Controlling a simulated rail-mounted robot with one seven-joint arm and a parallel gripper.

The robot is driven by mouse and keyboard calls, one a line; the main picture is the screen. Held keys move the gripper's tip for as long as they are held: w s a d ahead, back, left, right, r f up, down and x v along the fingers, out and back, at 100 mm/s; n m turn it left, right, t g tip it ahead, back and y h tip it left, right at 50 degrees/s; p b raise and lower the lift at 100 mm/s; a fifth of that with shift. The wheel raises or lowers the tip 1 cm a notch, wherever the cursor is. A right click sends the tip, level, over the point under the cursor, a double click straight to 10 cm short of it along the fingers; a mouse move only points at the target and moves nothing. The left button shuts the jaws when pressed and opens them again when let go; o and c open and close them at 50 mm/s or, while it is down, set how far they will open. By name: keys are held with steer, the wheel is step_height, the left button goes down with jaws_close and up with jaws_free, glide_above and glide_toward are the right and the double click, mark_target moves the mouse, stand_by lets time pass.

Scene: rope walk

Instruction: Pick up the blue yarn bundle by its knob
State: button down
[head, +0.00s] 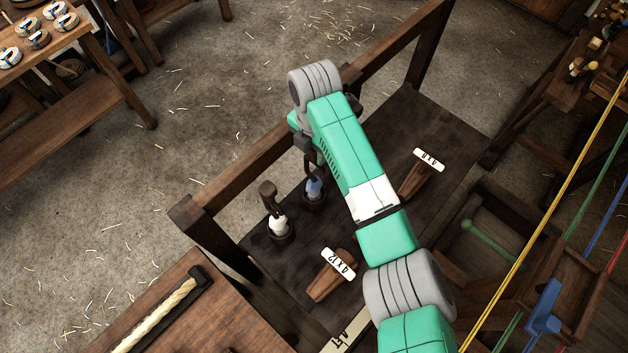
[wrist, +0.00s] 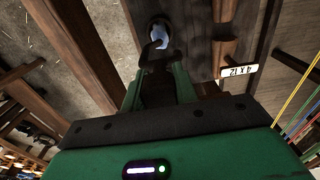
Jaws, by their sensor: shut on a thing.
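The blue yarn bundle (head: 314,189) stands upright in a dark round holder on the dark bench, partly hidden under my arm. It also shows beyond the fingertips in the wrist view (wrist: 160,34). Its dark knob (wrist: 154,52) points toward my gripper. My gripper (wrist: 155,72) is shut on the knob, with a green finger on each side. In the head view my gripper (head: 308,152) is above the bundle, mostly covered by my wrist. I cannot tell whether the bundle is lifted from its holder.
A white yarn bundle with a brown knob (head: 278,225) stands close by at the left. Wooden pieces labelled 4x12 (head: 333,274) and 4x8 (head: 420,177) lie on the bench. A wooden rail (head: 262,155) runs along the bench's far edge. Coloured ropes (head: 560,215) stretch at the right.

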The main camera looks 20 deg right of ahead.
step_height(320, 180, up, 10)
steer(key=shift+r, duration=0.1)
stand_by(0.4)
steer(key=shift+p, duration=0.35)
